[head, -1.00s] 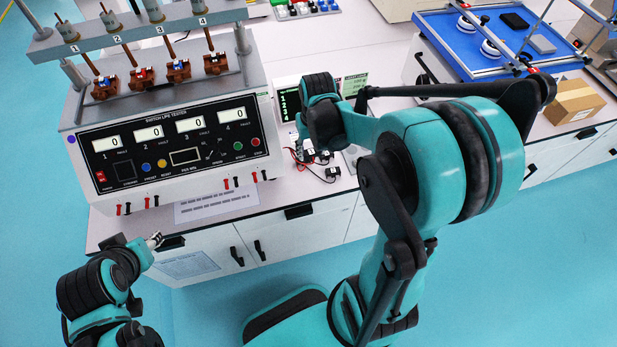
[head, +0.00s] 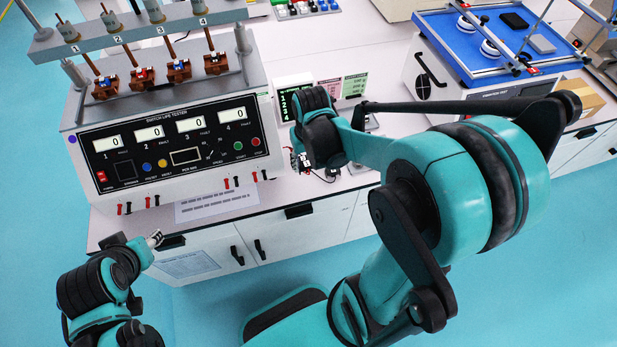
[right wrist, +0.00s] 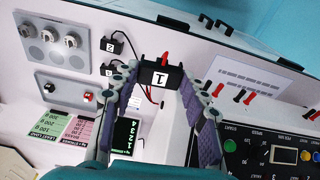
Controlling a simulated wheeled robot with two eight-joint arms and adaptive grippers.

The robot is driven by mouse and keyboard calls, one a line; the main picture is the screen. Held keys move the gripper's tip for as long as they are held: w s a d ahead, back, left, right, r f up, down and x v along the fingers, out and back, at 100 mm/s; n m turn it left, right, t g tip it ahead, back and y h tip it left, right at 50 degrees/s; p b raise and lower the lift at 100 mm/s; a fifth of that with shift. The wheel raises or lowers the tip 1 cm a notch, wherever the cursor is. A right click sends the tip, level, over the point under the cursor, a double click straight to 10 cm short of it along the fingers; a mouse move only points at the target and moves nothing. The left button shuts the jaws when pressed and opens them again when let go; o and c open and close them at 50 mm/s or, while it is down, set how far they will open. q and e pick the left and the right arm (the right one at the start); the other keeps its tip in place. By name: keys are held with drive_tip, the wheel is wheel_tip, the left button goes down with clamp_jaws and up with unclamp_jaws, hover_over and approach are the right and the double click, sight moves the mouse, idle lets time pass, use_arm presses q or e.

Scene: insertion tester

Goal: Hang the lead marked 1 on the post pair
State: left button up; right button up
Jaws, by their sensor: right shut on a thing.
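The lead marked 1 is a black block (right wrist: 161,76) with a white "1" label and a red tip, seen in the right wrist view. My right gripper (right wrist: 160,88) is shut on it, one finger on each side. In the head view the right gripper (head: 301,162) is over the bench, right of the switch life tester (head: 180,150); its fingers are mostly hidden. Red and black post pairs stick out along the tester's lower front, one at its right end (head: 262,175); posts also show in the right wrist view (right wrist: 243,96). My left gripper (head: 155,239) is by the bench's front edge, its jaw state unclear.
Other black leads, one marked 2 (right wrist: 113,45), stand beyond the held one in the right wrist view. A small dark display (head: 295,103) stands behind the right gripper. A paper sheet (head: 217,202) lies before the tester. A blue-topped machine (head: 480,60) stands at right.

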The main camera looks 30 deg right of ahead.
drive_tip(key=w+a, duration=0.4)
drive_tip(key=a, duration=1.4)
drive_tip(key=w+a, duration=0.5)
drive_tip(key=a, duration=1.3)
drive_tip(key=w+a, duration=0.4)
drive_tip(key=a, duration=1.5)
drive_tip(key=shift+w, duration=0.15)
drive_tip(key=shift+f, duration=0.1)
drive_tip(key=w+d+f+b, duration=0.1)
drive_tip(key=w+f, duration=0.3)
drive_tip(key=w, duration=0.1)
drive_tip(key=shift+w+d+f+m, duration=0.15)
drive_tip(key=shift+w+f+m, duration=0.15)
drive_tip(key=shift+w, duration=0.1)
idle(0.7)
drive_tip(key=shift+f+b, duration=0.2)
drive_tip(key=shift+b, duration=0.15)
drive_tip(key=shift+f, duration=0.2)
